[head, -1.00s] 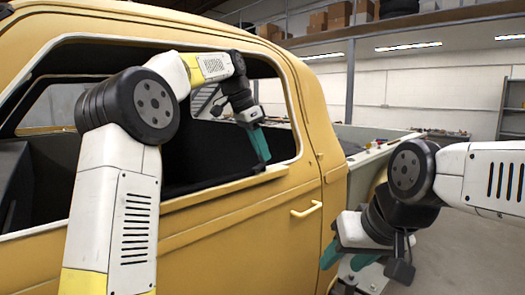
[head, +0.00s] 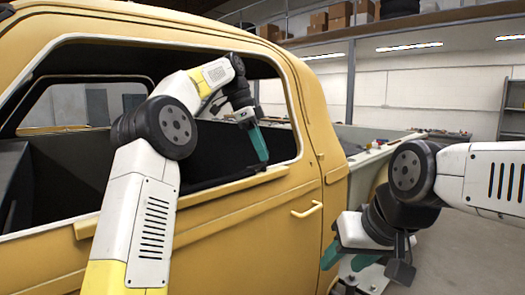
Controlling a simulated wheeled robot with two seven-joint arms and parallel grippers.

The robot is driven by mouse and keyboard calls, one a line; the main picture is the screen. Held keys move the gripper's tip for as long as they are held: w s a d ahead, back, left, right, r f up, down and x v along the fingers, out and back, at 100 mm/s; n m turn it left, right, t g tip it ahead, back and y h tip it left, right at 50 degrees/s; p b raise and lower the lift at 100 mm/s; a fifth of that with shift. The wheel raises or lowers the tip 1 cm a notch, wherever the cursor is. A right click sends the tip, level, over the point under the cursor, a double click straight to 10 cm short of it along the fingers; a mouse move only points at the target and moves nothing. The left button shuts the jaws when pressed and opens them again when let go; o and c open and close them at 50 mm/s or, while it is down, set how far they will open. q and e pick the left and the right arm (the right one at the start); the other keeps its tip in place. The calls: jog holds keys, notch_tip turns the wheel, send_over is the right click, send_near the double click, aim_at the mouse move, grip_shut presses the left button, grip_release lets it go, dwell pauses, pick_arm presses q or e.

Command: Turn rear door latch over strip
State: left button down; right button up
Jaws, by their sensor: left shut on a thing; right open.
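The yellow vehicle shell has a door (head: 245,225) with a pale yellow handle (head: 307,210) low near its rear edge. A yellow strip (head: 235,189) runs along the bottom of the window opening. My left gripper (head: 262,155) has teal fingers and points down at the rear lower corner of that opening, just above the strip. It is shut, but what it holds is too small or hidden to make out. No separate latch can be told apart there. My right gripper (head: 340,258) is open beside the vehicle, below and right of the handle, with one teal finger partly hidden.
My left arm crosses in front of the window opening. A pale bench or bed side (head: 370,150) with small parts on it stands behind the cab. A shelf with cardboard boxes (head: 340,15) is at the back. The floor at right is clear.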

pick_arm(q)
jog(key=c, duration=1.2)
grip_release()
jog(key=shift+r, duration=0.1)
jog(key=shift+w+a+r, duration=0.1)
jog(key=shift+a+r, duration=0.2)
jog(key=shift+r, duration=0.2)
jog(key=a, duration=1.1)
jog(key=shift+w+a, duration=0.35)
jog(key=shift+a, duration=0.05)
